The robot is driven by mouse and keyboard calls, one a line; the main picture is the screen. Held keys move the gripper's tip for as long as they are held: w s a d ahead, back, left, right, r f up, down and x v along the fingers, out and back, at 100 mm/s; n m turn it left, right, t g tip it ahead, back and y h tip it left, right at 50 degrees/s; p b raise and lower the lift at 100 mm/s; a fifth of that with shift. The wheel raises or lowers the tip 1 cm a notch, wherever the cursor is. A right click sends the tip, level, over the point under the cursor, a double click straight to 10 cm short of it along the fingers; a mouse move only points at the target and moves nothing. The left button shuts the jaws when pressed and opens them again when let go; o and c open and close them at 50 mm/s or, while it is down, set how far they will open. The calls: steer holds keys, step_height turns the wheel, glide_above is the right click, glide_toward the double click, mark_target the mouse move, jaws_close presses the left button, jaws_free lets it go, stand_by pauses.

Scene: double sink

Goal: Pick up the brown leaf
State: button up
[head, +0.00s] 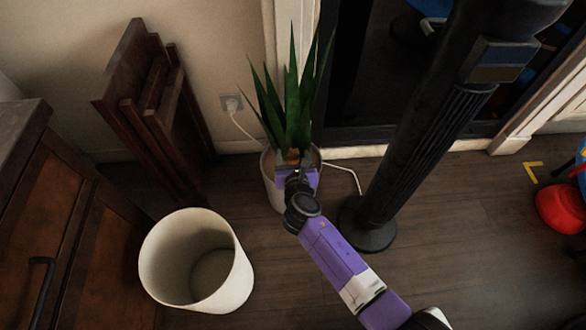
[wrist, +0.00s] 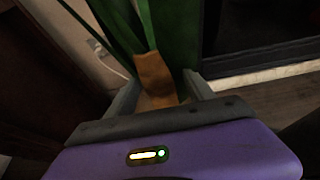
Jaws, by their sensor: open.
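The brown leaf (wrist: 154,72) hangs among green leaves in the wrist view, between my two fingers. A small orange-brown bit of the leaf (head: 292,155) shows in the head view, low on the plant (head: 290,105). My gripper (wrist: 161,84) is open, with one grey finger on each side of the leaf. I cannot tell whether either finger touches it. In the head view my gripper (head: 295,170) is over the white pot (head: 270,187) and hides part of the pot and the leaf's lower end.
An empty white bin (head: 240,280) stands left of my arm. Dark wooden panels (head: 160,110) lean on the wall behind it. A black column on a round base (head: 368,230) stands close right of the pot. A white cable runs to a wall outlet (head: 231,103). Red object (head: 560,208) far right.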

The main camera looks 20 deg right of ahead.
jaws_close()
stand_by(0.3)
